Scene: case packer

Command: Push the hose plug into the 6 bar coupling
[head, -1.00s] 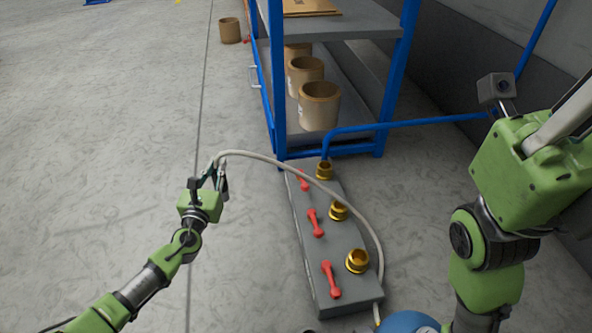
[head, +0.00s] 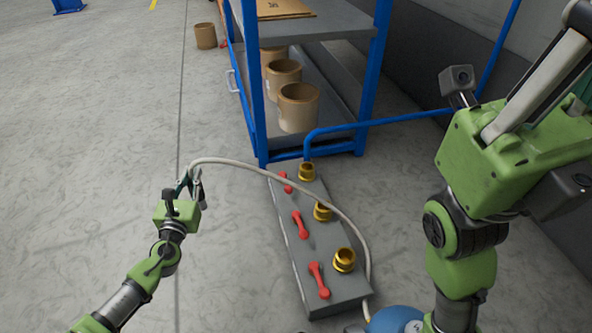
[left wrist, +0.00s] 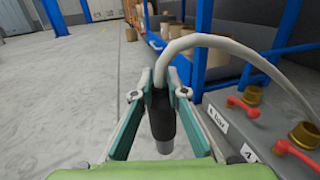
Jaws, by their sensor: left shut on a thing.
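My left gripper (head: 188,184) is shut on the dark hose plug (left wrist: 160,115), which has a grey end. It holds the plug in the air, left of the grey manifold block (head: 318,255). The pale hose (head: 270,167) rises from the plug and arcs over the block to its near right end. Three brass couplings stand on the block: far (head: 307,172), middle (head: 322,211) and near (head: 344,260). The left wrist view shows two labels, one ending in "bar" (left wrist: 218,118) with its number unclear, and one starting with "4" (left wrist: 250,153). My right gripper is out of view.
Red levers (head: 318,280) stand beside the couplings. A blue-framed shelf (head: 255,90) with brown tubs (head: 299,107) stands behind the block. A blue pipe (head: 400,120) runs to the block's far end. A blue round object (head: 396,320) is near the front. Floor at left is clear.

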